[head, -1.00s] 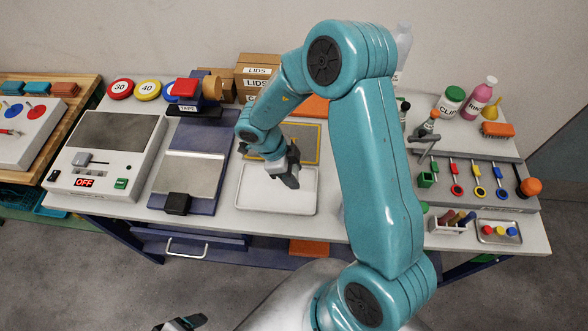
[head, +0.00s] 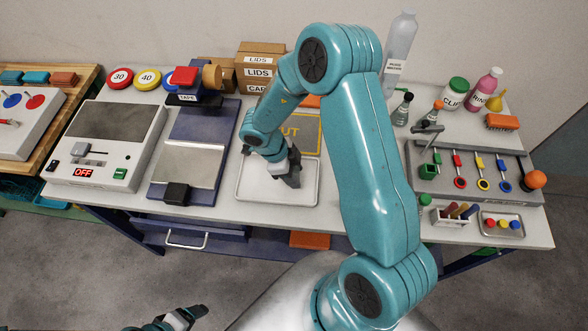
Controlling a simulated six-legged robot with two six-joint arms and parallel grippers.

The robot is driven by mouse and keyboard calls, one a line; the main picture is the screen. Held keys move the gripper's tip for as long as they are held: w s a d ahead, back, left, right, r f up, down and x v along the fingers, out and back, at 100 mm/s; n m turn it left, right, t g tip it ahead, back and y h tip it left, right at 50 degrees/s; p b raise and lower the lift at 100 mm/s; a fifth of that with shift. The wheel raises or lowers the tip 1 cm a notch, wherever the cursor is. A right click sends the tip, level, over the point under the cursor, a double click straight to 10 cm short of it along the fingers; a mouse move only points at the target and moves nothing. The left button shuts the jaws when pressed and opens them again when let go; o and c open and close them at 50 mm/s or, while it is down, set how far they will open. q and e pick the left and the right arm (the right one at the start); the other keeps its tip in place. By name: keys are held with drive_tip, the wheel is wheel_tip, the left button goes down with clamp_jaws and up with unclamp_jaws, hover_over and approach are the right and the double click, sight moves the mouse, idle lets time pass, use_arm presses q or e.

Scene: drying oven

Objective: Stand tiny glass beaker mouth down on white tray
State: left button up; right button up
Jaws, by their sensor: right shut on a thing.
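The white tray (head: 249,192) lies flat on the bench in the middle of the head view. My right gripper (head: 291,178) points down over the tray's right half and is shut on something. The tiny glass beaker cannot be made out clearly; the dark fingers hide most of what they hold, and its mouth direction cannot be told. Whether it touches the tray also cannot be told. My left gripper (head: 196,313) is low at the bottom edge, in front of the bench and away from the tray; its jaw opening is unclear.
A blue stand with a grey plate (head: 190,168) is left of the tray. A tall bottle (head: 400,50) and small flasks stand right of my arm. The tray's left half is bare.

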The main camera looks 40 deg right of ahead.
drive_tip(key=shift+s, duration=0.1)
drive_tip(key=shift+f, duration=0.3)
idle(0.3)
drive_tip(key=o, duration=1.1)
drive_tip(key=v, duration=1.6)
drive_tip(key=shift+r+b, duration=0.2)
drive_tip(key=shift+b, duration=0.2)
